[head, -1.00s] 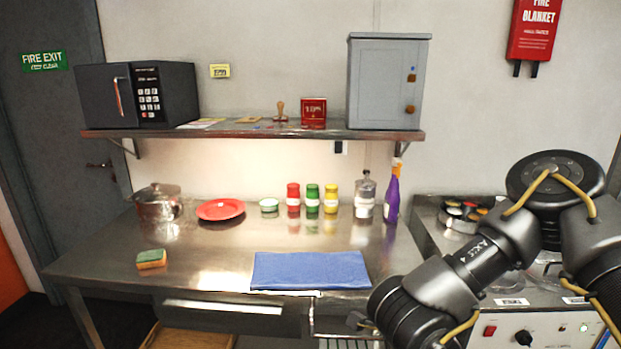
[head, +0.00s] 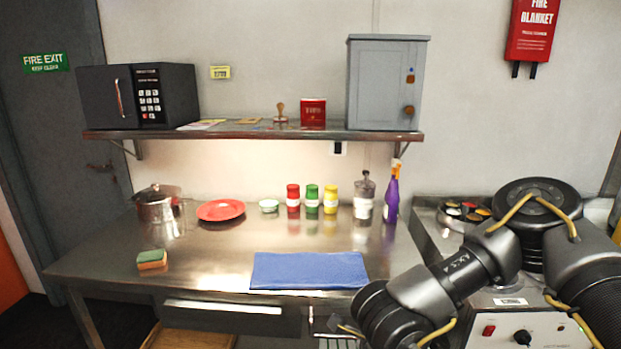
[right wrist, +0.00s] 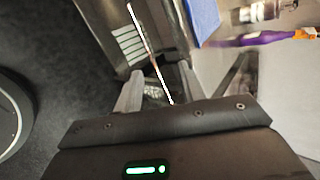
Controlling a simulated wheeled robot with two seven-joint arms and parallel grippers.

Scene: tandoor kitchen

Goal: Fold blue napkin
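The blue napkin (head: 309,270) lies flat on the front edge of the steel table, right of its middle. Whether it has any fold is hard to tell. Part of it also shows at the top of the right wrist view (right wrist: 203,18). My left gripper is not in view.
The steel table (head: 210,250) is clear left of the napkin up to a sponge (head: 152,259). A pot (head: 155,205), red plate (head: 221,210), small bowl, several jars and a purple bottle (head: 392,195) stand behind. A stove unit (head: 520,320) is at the right.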

